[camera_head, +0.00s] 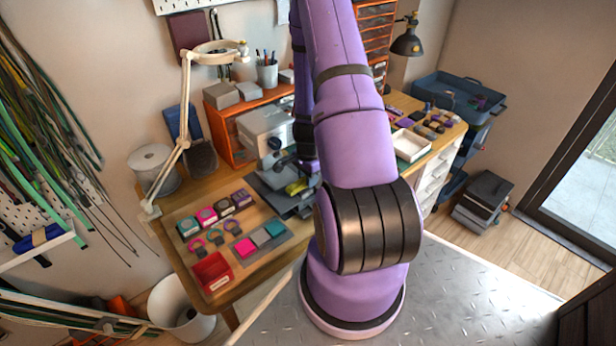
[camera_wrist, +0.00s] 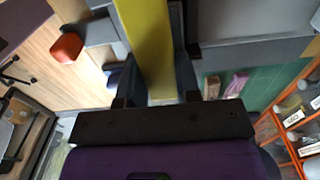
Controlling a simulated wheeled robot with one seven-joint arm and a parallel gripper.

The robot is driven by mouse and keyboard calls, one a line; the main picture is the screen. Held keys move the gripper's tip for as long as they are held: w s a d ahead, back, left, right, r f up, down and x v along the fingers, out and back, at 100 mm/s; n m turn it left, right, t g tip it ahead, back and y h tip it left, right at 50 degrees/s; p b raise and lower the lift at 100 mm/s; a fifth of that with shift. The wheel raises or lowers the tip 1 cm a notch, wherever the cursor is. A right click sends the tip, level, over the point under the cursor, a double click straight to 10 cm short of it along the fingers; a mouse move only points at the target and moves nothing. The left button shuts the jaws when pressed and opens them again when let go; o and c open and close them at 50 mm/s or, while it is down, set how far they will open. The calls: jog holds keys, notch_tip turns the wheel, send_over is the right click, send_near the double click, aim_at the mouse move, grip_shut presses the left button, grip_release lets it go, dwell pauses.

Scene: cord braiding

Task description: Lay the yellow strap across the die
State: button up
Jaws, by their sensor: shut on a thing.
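The yellow strap (camera_wrist: 147,42) runs up between the fingers of my gripper (camera_wrist: 153,84) in the wrist view. My gripper is shut on it. A short bit of the strap (camera_head: 297,187) also shows in the head view, over a dark grey press (camera_head: 272,194) on the workbench. Grey metal parts (camera_wrist: 250,52) lie on both sides of the strap in the wrist view. I cannot pick out the die clearly, nor tell whether the strap touches it. My arm hides part of the press in the head view.
An orange-red knob (camera_wrist: 66,47) sticks out left of the strap. The bench's front left holds several small boxes, coloured rings and a red box (camera_head: 212,272). A lamp arm (camera_head: 182,110) rises at the left. An orange shelf (camera_head: 222,130) stands behind the press.

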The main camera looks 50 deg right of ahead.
jog(key=shift+f, duration=0.25)
dwell(0.8)
jog(key=o, duration=1)
